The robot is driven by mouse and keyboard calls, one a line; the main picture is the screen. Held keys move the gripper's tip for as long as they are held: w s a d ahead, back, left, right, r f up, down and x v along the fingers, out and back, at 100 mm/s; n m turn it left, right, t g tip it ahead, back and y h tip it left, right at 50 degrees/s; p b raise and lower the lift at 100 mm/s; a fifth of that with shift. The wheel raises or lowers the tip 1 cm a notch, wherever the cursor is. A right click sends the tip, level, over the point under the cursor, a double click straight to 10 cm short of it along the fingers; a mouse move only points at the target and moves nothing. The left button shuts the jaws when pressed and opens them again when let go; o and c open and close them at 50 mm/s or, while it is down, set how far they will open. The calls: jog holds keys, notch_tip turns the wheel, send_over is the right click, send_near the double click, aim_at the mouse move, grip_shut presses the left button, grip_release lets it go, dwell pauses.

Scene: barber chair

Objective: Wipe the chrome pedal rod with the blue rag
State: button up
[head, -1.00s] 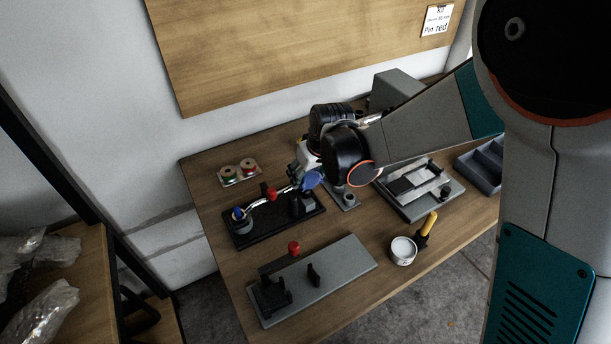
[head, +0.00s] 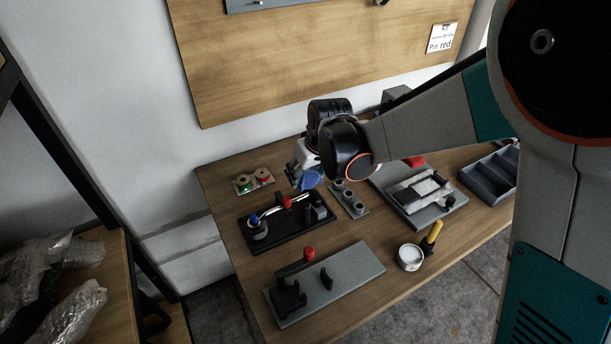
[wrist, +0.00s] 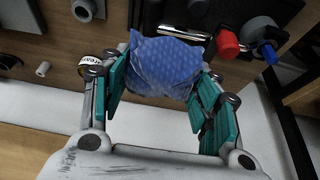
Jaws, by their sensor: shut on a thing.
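The blue patterned rag (wrist: 165,68) is held between the teal pads of my gripper (wrist: 163,85) in the wrist view. In the head view the rag (head: 311,179) hangs under my gripper (head: 303,175), at the back right of a black fixture. The chrome pedal rod (head: 290,205) lies along this black base (head: 285,236) with a red knob (head: 287,201) on it. In the wrist view the rod (wrist: 185,33) shows just beyond the rag, beside the red knob (wrist: 228,43). Whether the rag touches the rod I cannot tell.
A grey plate with a red-knobbed lever (head: 338,282) stands in front. A white cup (head: 409,257) and a yellow-handled brush (head: 433,233) are to its right. Two spools (head: 253,180) sit at back left. A grey clamp fixture (head: 420,195) and a divided tray (head: 490,175) stand right.

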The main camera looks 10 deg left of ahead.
jog(key=shift+r+p, duration=0.65)
jog(key=shift+r, duration=0.6)
